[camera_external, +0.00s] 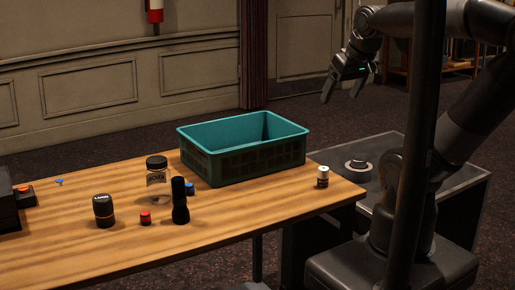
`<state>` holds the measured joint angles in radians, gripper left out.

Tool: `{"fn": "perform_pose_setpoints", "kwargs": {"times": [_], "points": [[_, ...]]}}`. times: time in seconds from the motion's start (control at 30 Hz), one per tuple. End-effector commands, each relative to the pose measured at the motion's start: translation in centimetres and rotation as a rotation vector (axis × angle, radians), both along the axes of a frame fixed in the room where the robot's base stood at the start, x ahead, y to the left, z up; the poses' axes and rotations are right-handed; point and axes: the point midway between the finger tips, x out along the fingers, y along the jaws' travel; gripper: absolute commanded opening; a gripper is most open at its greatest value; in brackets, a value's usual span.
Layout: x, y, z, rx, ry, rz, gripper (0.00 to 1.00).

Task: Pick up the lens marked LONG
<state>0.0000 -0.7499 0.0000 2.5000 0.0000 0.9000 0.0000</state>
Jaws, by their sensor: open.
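A short black cylinder (104,211) that looks like a lens stands upright on the wooden table at the left. My gripper (341,97) is open and empty, in the air at the upper right. It is beyond the table's right end, far from the lens, with its fingers pointing down.
A teal crate (243,166) stands at the table's back. A glass jar (158,180), a black flashlight-like object (180,205), a red-topped piece (145,218) and a blue item (189,188) cluster right of the lens. A small silver-and-black cylinder (323,177) stands near the right edge.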

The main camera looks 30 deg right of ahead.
Motion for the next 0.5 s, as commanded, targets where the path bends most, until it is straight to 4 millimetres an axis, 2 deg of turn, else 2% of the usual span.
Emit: {"fn": "perform_pose_setpoints", "kwargs": {"times": [0.33,0.43,0.5], "points": [[0.5,0.2,0.2,-0.001,0.002,0.010,0.72],[1.9,1.0,0.6,-0.003,0.008,0.040,0.72],[3.6,2.0,1.0,-0.007,0.013,0.074,0.72]]}}
